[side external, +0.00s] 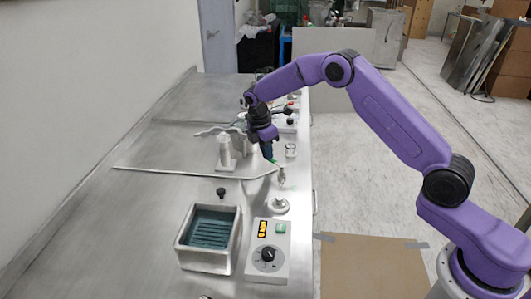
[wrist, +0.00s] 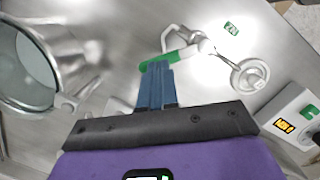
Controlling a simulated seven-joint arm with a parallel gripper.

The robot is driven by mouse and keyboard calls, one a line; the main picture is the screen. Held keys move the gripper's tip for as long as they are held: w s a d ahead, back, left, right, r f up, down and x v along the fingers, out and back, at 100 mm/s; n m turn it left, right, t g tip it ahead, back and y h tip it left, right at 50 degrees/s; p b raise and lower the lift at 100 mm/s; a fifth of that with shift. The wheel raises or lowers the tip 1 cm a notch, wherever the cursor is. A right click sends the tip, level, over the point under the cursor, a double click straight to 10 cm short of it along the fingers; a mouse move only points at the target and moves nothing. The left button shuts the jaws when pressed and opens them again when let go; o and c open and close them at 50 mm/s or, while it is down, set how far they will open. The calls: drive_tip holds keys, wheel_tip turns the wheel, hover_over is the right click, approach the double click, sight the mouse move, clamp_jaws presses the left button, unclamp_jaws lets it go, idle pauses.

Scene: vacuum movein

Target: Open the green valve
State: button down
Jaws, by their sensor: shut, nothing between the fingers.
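The green valve handle (wrist: 186,53) shows in the wrist view as a short green lever joined to a metal valve body. In the side view only a small bit of green (side external: 273,161) shows by the fingertips. My gripper (side external: 268,157) points down over the bench, and in the wrist view its blue fingers (wrist: 157,68) are shut together with nothing between them. The fingertips are at the left part of the green handle and hide some of it. I cannot tell whether they touch it.
A control box (side external: 266,250) with an orange display and a dial stands at the front right, beside a square basin (side external: 210,238). A metal cylinder (side external: 224,150) stands left of my gripper. A thin pipe (side external: 190,172) crosses the bench. The left of the bench is clear.

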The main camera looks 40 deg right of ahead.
drive_tip(key=shift+w+d+m+g, duration=0.15)
drive_tip(key=shift+d+m, duration=0.35)
drive_tip(key=shift+m, duration=0.4)
drive_tip(key=shift+s+d+m+g, duration=0.15)
drive_tip(key=shift+d+m, duration=0.3)
drive_tip(key=shift+m, duration=0.45)
drive_tip(key=shift+d+m+g+y, duration=0.15)
drive_tip(key=shift+d+m, duration=0.25)
drive_tip(key=shift+m, duration=0.4)
drive_tip(key=shift+d+m+g+y, duration=0.15)
drive_tip(key=shift+d+m, duration=0.2)
drive_tip(key=shift+m, duration=0.45)
drive_tip(key=shift+s, duration=0.1)
drive_tip(key=shift+s+a+f, duration=0.1)
drive_tip(key=shift+s+a, duration=0.25)
drive_tip(key=shift+s, duration=0.4)
drive_tip(key=shift+a, duration=0.1)
drive_tip(key=w+a+r, duration=0.1)
drive_tip(key=a+r, duration=0.1)
drive_tip(key=r, duration=0.4)
drive_tip(key=w+a+r, duration=0.1)
drive_tip(key=a+r, duration=0.1)
drive_tip(key=r, duration=0.4)
drive_tip(key=shift+w+a+r, duration=0.15)
drive_tip(key=shift+w, duration=0.25)
